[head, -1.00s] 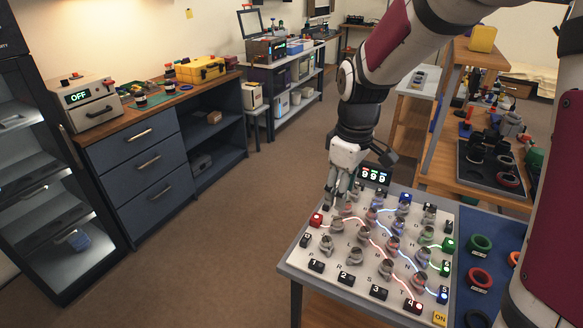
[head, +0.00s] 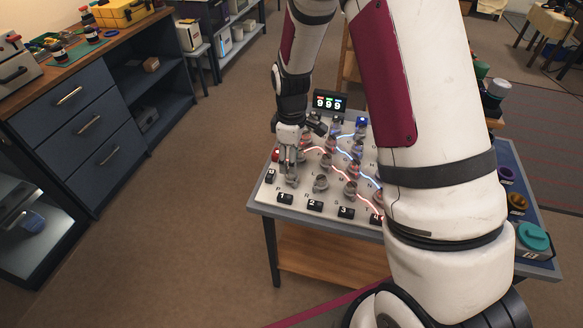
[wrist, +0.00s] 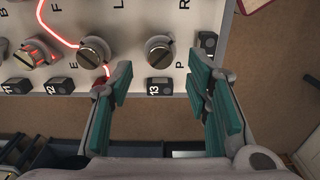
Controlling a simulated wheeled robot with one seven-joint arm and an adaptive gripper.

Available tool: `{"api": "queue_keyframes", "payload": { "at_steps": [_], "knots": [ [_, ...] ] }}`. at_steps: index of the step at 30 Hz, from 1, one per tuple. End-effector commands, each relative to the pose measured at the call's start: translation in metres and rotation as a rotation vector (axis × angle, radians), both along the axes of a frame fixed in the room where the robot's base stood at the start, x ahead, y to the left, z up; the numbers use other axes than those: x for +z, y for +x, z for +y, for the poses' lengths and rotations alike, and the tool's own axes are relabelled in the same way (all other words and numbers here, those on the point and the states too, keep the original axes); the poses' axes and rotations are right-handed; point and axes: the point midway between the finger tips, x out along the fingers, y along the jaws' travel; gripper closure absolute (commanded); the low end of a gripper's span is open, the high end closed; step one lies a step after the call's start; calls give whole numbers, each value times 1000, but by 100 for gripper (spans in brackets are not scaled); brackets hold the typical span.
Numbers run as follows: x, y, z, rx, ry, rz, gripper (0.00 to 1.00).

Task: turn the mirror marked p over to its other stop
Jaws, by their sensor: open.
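The mirror marked p (wrist: 159,52) is a round grey knob with a slot lying diagonally across its top, on the white board (wrist: 135,22). Its letter is just to its lower right in the wrist view. In the head view the mirror (head: 292,180) is at the board's near left corner, partly hidden by my fingers. My gripper (wrist: 160,80) is open, its teal-padded fingers apart to the left and right of the mirror, with nothing between the pads. In the head view my gripper (head: 291,162) is right over this mirror; I cannot tell whether it touches.
A neighbouring mirror (wrist: 95,52), met by a red light line, is close to my left finger in the wrist view. Black block 13 (wrist: 159,87) and another black block (wrist: 207,43) lie close by. My arm hides the board's right side.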

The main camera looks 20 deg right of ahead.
Motion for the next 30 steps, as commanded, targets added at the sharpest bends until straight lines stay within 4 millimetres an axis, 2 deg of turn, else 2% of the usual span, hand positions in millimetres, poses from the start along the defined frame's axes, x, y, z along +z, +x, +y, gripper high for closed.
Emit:
{"api": "queue_keyframes", "payload": {
  "at_steps": [3,7,12,20,24,26,30],
  "knots": [
    [-20,-1,0,0,0,4,55],
    [-33,-1,0,0,0,2,55],
    [-41,0,0,0,0,0,55],
    [-41,0,0,0,1,-1,55],
    [-41,0,0,0,1,-1,87],
    [-41,0,0,0,1,-1,100],
    [-41,0,0,-1,1,-1,100]
  ]
}}
